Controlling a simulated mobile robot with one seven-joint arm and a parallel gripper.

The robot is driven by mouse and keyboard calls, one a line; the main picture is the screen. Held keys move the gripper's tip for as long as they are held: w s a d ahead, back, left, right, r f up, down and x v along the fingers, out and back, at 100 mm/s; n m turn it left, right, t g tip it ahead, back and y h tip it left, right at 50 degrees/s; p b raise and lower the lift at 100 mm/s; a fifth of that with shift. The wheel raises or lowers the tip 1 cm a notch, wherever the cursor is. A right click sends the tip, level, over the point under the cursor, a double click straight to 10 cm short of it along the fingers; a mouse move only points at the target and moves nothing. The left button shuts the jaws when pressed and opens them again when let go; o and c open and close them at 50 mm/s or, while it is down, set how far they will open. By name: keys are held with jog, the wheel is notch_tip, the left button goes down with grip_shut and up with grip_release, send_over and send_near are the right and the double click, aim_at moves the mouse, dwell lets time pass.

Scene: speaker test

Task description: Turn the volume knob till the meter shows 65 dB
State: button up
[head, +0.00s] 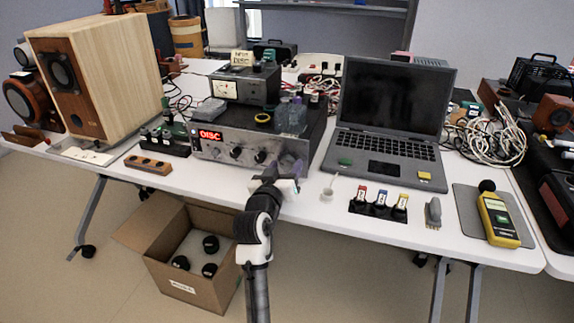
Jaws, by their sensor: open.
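A silver-fronted amplifier (225,141) with a red lit display stands on the white table. Two small dark knobs show on the middle of its front. My gripper (283,168) is open at the right end of this front, fingers towards the panel. It covers that part, so I cannot make out the volume knob or whether the fingers touch anything. A yellow sound level meter (497,222) with a black round tip lies on a grey mat (465,207) at the right. Its greenish screen is too small to read.
A large wooden speaker (110,75) stands at the left. An open cardboard box (187,285) is on the floor below.

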jog(key=c, duration=1)
jog(key=shift+o, duration=0.2)
jog(key=shift+f+m+b, duration=0.15)
jog(key=shift+m+b, duration=0.25)
jog(key=shift+b, duration=0.25)
jog(key=shift+r+m, duration=0.2)
jog(key=shift+m, duration=0.1)
jog(key=o, duration=1)
jog(key=shift+c, duration=0.2)
jog(key=shift+s, duration=0.15)
